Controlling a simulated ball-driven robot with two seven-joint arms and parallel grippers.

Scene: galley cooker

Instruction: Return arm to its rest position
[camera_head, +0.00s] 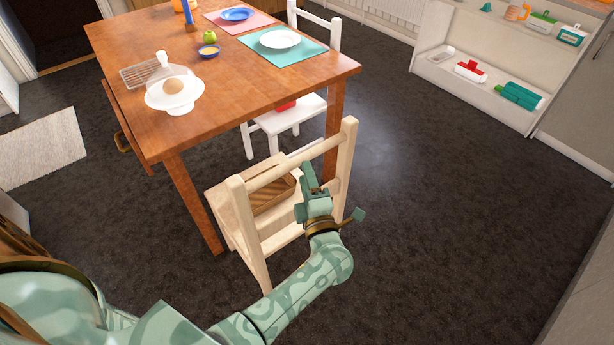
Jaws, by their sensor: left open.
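My left arm (307,283), pale green with a darker pattern, reaches in from the lower left. Its gripper (314,192) is open, and I see nothing between its fingers. The gripper is at the back of a pale wooden chair (244,222), overlapping the chair's rails in the picture. I cannot tell whether it touches the chair. A brown wooden tray or basket (272,194) is on the chair seat, partly hidden behind the chair back. My right gripper is not in view.
A wooden table (245,85) stands behind the chair, bearing a cake dome (174,95), plates and a green apple (210,37). A shelf unit (470,55) stands at upper right. Dark floor on the right is clear.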

